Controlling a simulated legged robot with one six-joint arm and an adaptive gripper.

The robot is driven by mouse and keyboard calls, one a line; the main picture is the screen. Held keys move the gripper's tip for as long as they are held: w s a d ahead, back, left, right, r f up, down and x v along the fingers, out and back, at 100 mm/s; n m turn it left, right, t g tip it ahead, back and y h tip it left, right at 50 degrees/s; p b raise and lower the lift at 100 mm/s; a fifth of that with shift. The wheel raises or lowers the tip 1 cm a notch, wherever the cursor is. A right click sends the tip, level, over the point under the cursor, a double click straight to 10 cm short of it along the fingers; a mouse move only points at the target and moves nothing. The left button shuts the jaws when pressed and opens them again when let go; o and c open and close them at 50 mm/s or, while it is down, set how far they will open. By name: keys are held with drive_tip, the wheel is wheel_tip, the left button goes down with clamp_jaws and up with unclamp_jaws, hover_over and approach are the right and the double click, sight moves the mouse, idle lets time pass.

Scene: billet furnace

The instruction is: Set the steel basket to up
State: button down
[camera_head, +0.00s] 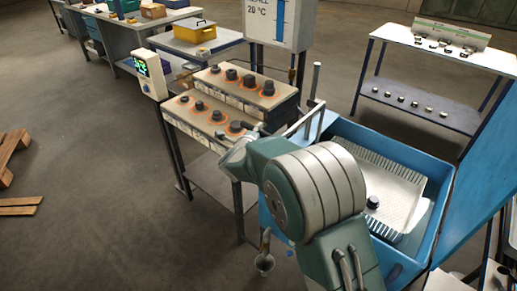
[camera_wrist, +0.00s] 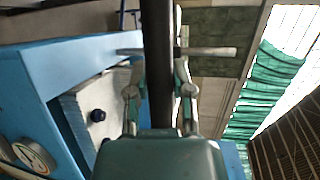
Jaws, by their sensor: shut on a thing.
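The steel basket (camera_head: 408,188), pale with ribbed sides, sits inside the blue tank (camera_head: 372,137) at right, with a small dark round part inside it. The basket also shows at lower left in the wrist view (camera_wrist: 75,112). In the wrist view my gripper (camera_wrist: 158,62) has a finger on each side of a dark bar and is shut on a handle. A pale rod (camera_wrist: 215,51) crosses at the fingertips. A bent metal handle frame (camera_head: 303,118) stands at the tank's left rim. In the head view my arm hides the gripper and part of the tank.
A blue panel (camera_head: 482,165) borders the tank at right. A table (camera_head: 440,50) stands behind. Open floor (camera_head: 95,190) lies at left.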

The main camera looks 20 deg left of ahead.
drive_tip(key=r, duration=0.7)
drive_tip(key=shift+a+r, duration=0.25)
drive_tip(key=shift+r, duration=0.1)
drive_tip(key=shift+c, duration=2.4)
unclamp_jaws()
drive_tip(key=shift+s+a, duration=0.1)
drive_tip(key=shift+f, duration=0.15)
drive_tip(key=s+r, duration=0.2)
drive_tip(key=s, duration=0.9)
drive_tip(key=shift+s, duration=0.35)
